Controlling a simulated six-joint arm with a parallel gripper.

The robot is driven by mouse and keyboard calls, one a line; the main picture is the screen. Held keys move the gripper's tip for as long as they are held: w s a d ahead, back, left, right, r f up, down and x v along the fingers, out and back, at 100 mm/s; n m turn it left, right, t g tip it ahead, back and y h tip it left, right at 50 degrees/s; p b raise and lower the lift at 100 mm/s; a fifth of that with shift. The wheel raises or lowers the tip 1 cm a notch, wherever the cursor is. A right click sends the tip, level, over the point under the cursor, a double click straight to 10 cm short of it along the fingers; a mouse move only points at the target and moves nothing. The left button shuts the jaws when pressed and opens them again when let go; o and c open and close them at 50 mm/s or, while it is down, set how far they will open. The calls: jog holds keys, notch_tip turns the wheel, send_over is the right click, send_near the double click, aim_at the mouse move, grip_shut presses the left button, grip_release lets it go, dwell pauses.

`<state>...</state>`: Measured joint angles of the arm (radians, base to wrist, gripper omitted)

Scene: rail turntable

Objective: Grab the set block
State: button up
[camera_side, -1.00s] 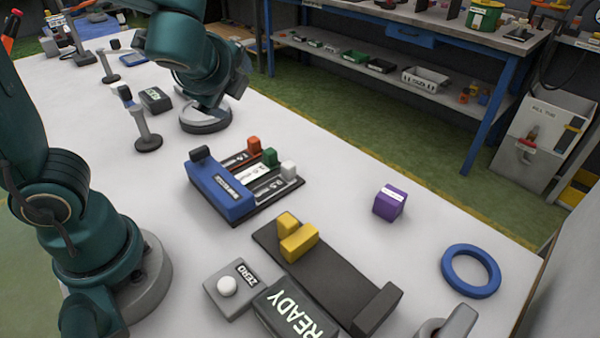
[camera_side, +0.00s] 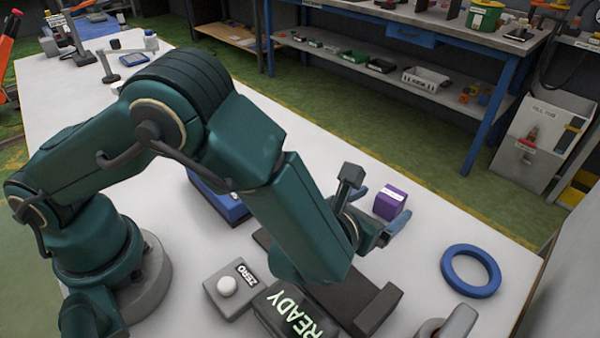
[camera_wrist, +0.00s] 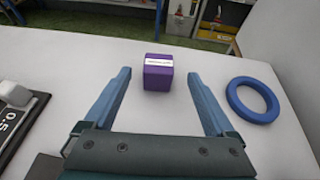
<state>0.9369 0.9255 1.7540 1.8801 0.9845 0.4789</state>
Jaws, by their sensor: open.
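A purple block (camera_side: 389,202) with a white label stands on the white table, right of centre in the side view. It also shows in the wrist view (camera_wrist: 158,72), upright, just beyond and between my two blue fingers. My gripper (camera_side: 385,213) is open, its fingers apart on either side of the line to the block. In the wrist view the gripper (camera_wrist: 158,82) holds nothing.
A blue ring (camera_side: 470,271) lies to the right of the block. A dark rail (camera_side: 378,309), a READY display (camera_side: 292,312) and a ZERO button box (camera_side: 229,288) stand nearer. My arm hides much of the blue slotted unit (camera_side: 222,203). The table between block and ring is clear.

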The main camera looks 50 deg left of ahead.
aim_at(390, 197)
jog(key=shift+x, duration=2.15)
jog(key=shift+a+r, duration=0.1)
jog(key=shift+c, duration=0.3)
grip_shut()
